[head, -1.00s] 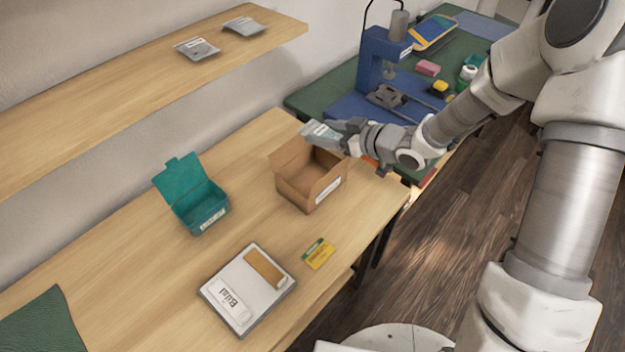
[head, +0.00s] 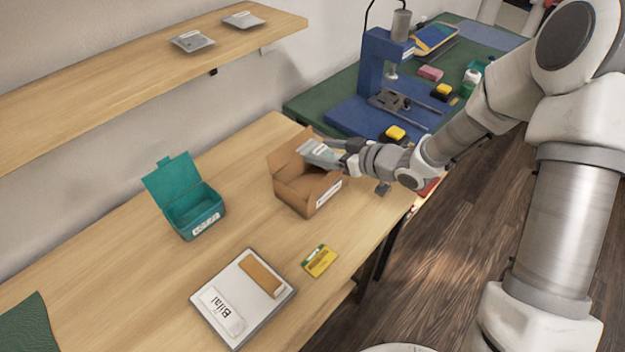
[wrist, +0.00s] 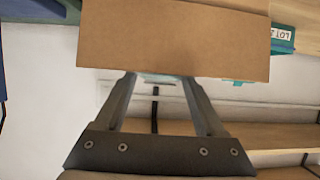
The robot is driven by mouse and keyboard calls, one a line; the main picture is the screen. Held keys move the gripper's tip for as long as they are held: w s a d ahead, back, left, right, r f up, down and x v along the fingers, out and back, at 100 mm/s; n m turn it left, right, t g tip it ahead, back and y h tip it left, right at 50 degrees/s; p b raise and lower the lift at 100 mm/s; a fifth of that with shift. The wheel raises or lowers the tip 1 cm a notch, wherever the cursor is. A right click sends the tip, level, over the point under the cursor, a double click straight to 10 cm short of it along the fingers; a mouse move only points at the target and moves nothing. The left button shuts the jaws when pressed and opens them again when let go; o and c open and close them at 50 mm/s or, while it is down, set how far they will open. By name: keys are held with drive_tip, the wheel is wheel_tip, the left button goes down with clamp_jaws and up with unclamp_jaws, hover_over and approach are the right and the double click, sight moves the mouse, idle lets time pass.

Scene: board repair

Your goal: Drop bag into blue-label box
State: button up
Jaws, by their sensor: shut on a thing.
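My gripper (head: 342,152) is shut on a silvery bag (head: 317,152) with a pale label. The bag is at the open brown cardboard box (head: 297,196), over its back right part beside the raised flap. I cannot tell how far it dips below the rim. The box has a pale label strip (head: 328,194) on its front; its colour is unclear. In the wrist view a cardboard panel (wrist: 175,38) hides most of what lies beyond my fingertips (wrist: 160,78), and only a pale sliver shows between them.
An open teal box (head: 193,212) with a white label stands left on the wooden table. Two bags (head: 192,41) (head: 243,20) lie on the shelf. A blue press (head: 376,68) stands behind.

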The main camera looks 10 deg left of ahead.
drive_tip(key=o, duration=1.3)
drive_tip(key=p+v, duration=0.3)
drive_tip(key=v, duration=1.4)
drive_tip(key=shift+s+d+r+p, duration=0.1)
drive_tip(key=shift+d+r+p, duration=0.05)
drive_tip(key=shift+p, duration=0.2)
